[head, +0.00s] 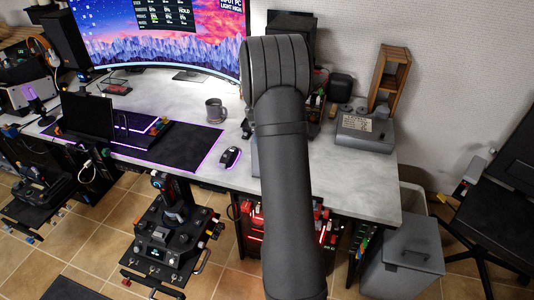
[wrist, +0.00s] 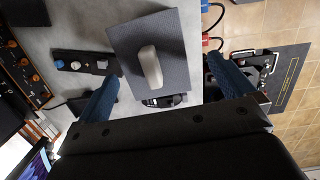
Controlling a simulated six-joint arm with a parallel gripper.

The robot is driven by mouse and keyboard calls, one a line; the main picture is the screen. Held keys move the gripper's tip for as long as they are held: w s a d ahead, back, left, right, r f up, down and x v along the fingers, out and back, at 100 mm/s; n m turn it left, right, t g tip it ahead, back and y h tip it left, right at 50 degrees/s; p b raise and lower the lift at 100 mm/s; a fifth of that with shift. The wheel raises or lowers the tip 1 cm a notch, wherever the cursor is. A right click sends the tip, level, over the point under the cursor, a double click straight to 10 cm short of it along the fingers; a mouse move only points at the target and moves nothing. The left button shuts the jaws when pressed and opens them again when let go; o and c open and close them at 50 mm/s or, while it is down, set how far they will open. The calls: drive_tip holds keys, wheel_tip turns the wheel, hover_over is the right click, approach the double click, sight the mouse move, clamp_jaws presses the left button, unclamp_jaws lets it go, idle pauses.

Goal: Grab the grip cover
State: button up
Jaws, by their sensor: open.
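A pale grey, rounded, elongated piece (wrist: 151,67), which looks like the grip cover, lies on a dark grey textured pad or box top (wrist: 180,25). In the wrist view it sits between the two blue fingers of my gripper (wrist: 162,70). The fingers are wide apart, with a gap on both sides of the piece, and do not touch it. How high the fingers are above it I cannot tell. In the head view my own arm hides the piece and the gripper; only a sliver of a grey-blue box (head: 255,157) shows beside the arm.
In the wrist view a dark panel with knobs (wrist: 85,64) lies left of the pad, and a small black device (wrist: 165,101) is just below it. In the head view a mug (head: 215,110), a mouse (head: 230,157) and a grey box (head: 364,132) stand on the desk (head: 340,175).

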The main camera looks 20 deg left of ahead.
drive_tip(key=shift+w+d+f, duration=0.15)
drive_tip(key=shift+d+f, duration=0.05)
drive_tip(key=shift+f, duration=0.75)
drive_tip(key=shift+w+d+f, duration=0.1)
drive_tip(key=shift+d+f, duration=0.1)
drive_tip(key=shift+f, duration=0.75)
drive_tip(key=shift+w+d+f, duration=0.15)
drive_tip(key=shift+d+f, duration=0.05)
drive_tip(key=shift+f, duration=0.75)
drive_tip(key=c, duration=1.1)
drive_tip(key=shift+r, duration=0.1)
